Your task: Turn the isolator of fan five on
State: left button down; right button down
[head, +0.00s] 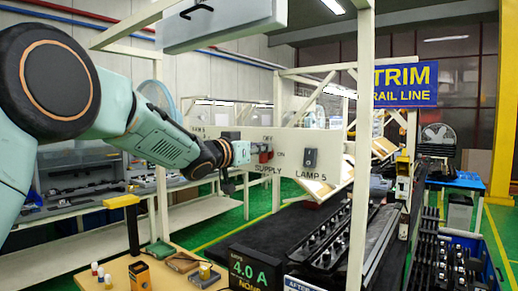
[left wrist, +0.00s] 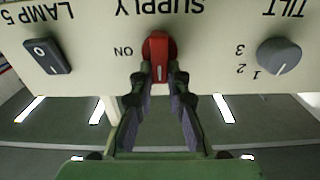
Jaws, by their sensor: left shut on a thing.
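The red isolator knob (head: 266,155), marked SUPPLY with OFF above and ON to its right, sits on a pale panel (head: 335,150). In the upside-down left wrist view the knob (left wrist: 158,50) has its white mark at the end away from the word SUPPLY, not at ON. My left gripper (head: 238,153) reaches it from the left. In the left wrist view its two fingers (left wrist: 159,86) are closed on the knob's sides. The fingers cover the place of the OFF mark there. My right gripper is not in view.
A black LAMP 5 rocker switch (left wrist: 47,56) and a grey TILT dial (left wrist: 279,56) flank the knob. A display reading 4.0 A (head: 250,268) stands below, near a dark conveyor bed (head: 320,240). A wooden table (head: 165,275) holds small items. White frame posts stand close by.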

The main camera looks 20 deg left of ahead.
pick_arm(q)
jog(key=shift+d+r, duration=0.1)
jog(key=shift+m, duration=0.3)
jog(key=m+b, duration=0.2)
jog(key=m, duration=0.2)
jog(key=d+f+m+b, duration=0.1)
jog(key=m+b, duration=0.2)
jog(key=m, duration=0.2)
jog(key=m+b, duration=0.2)
jog(key=m, duration=0.2)
jog(key=shift+s+d+f, duration=0.15)
jog(key=shift+s+d, duration=0.1)
jog(key=shift+s, duration=0.1)
jog(key=shift+f+m+b, duration=0.2)
jog(key=shift+m+b, duration=1)
jog(key=shift+m, duration=0.9)
jog(key=c, duration=1.5)
grip_release()
jog(key=shift+o, duration=0.9)
jog(key=shift+w+d+f, duration=0.1)
jog(key=shift+f, duration=0.05)
